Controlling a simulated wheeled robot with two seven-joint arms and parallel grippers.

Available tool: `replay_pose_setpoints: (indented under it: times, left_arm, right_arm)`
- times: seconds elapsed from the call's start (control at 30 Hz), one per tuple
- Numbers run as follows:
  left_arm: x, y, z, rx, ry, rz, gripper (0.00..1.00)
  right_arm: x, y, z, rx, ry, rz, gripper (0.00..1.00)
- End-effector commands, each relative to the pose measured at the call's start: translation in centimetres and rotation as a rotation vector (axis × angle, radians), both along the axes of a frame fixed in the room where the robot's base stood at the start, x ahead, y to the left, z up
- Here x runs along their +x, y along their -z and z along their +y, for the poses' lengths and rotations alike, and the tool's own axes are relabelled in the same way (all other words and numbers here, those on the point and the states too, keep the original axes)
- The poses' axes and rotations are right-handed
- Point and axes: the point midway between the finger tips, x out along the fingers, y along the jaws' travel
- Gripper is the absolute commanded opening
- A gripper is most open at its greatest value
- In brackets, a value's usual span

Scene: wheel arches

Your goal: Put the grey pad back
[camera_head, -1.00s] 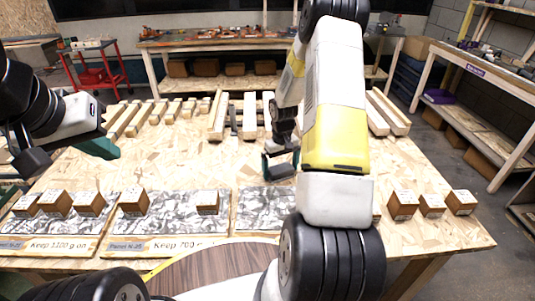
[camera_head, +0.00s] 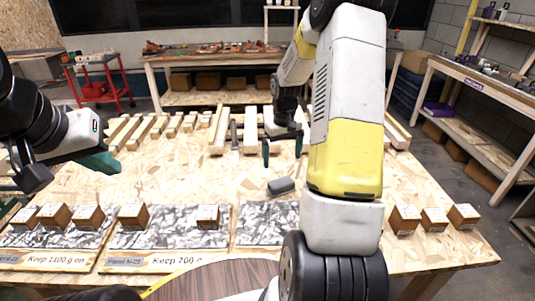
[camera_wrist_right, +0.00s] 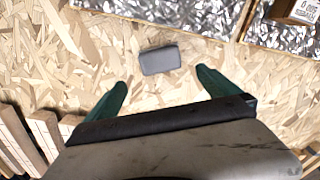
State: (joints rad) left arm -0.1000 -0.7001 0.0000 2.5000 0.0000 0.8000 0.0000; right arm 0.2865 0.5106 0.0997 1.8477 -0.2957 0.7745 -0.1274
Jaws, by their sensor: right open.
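The grey pad (camera_head: 281,186) is a small rounded block lying on the wooden board table, just beyond the far edge of the right-hand foil panel (camera_head: 262,226). It also shows in the right wrist view (camera_wrist_right: 160,58), bare and clear of the fingers. My right gripper (camera_head: 283,150) is open and empty beyond the pad; its green fingers (camera_wrist_right: 162,80) point toward the pad with a gap. My left gripper (camera_head: 103,162) is at the left, away from the pad; its opening cannot be made out.
Foil panels with labels and several cardboard boxes (camera_head: 133,216) line the near edge. More boxes (camera_head: 434,221) stand at the right. Wooden bars (camera_head: 250,131) lie at the back. The middle of the table around the pad is mostly clear.

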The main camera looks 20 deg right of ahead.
Motion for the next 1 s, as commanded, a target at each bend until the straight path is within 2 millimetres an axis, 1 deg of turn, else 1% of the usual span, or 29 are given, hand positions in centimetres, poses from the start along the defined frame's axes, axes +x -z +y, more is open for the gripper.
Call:
replay_pose_setpoints:
  times: [0.07, 0.17, 0.27, 0.3, 0.37, 0.4, 0.47, 0.5, 0.57, 0.6, 0.7, 0.8, 0.9, 1.0]
  left_arm:
    - [0.0, 0.0, 0.0, 0.0, 0.0, 0.0, 0.0]
    - [0.0, 0.0, 0.0, 0.0, 0.0, 0.0, 0.0]
    - [0.0, 0.0, 0.0, 0.0, 0.0, 0.0, 0.0]
    - [0.0, 0.0, 0.0, 0.0, 0.0, 0.0, 0.0]
    - [0.0, 0.0, 0.0, 0.0, 0.0, 0.0, 0.0]
    - [0.0, 0.0, 0.0, 0.0, 0.0, 0.0, 0.0]
    - [0.0, 0.0, 0.0, 0.0, 0.0, 0.0, 0.0]
    - [0.0, 0.0, 0.0, 0.0, 0.0, 0.0, 0.0]
    - [0.0, 0.0, 0.0, 0.0, 0.0, 0.0, 0.0]
    - [0.0, 0.0, 0.0, 0.0, 0.0, 0.0, 0.0]
    - [0.0, 0.0, 0.0, 0.0, 0.0, 0.0, 0.0]
    - [0.0, 0.0, 0.0, 0.0, 0.0, 0.0, 0.0]
    - [0.0, 0.0, 0.0, 0.0, 0.0, 0.0, 0.0]
    - [0.0, 0.0, 0.0, 0.0, 0.0, 0.0, 0.0]
  right_arm:
    - [-0.1, -1.1, 0.3, -0.001, 0.0, -0.011, 1.0]
    - [-0.8, -3.9, 1.2, -0.005, 0.003, -0.045, 1.0]
    - [-2.5, -8.3, 2.7, -0.003, 0.012, -0.105, 1.0]
    - [-3.5, -10.2, 3.5, -0.001, 0.016, -0.133, 1.0]
    - [-5.2, -12.8, 4.7, 0.006, 0.025, -0.176, 1.0]
    - [-6.5, -14.4, 5.5, 0.013, 0.031, -0.204, 1.0]
    - [-8.4, -16.5, 6.6, 0.027, 0.038, -0.247, 1.0]
    - [-9.8, -17.8, 7.3, 0.037, 0.042, -0.274, 1.0]
    - [-11.9, -19.4, 8.4, 0.056, 0.051, -0.317, 1.0]
    - [-13.4, -20.3, 9.0, 0.07, 0.055, -0.346, 1.0]
    - [-17.0, -22.1, 10.5, 0.112, 0.064, -0.411, 1.0]
    - [-20.0, -23.0, 11.7, 0.155, 0.072, -0.465, 1.0]
    - [-22.1, -23.3, 12.5, 0.188, 0.076, -0.503, 1.0]
    - [-23.4, -23.4, 13.0, 0.211, 0.079, -0.525, 1.0]
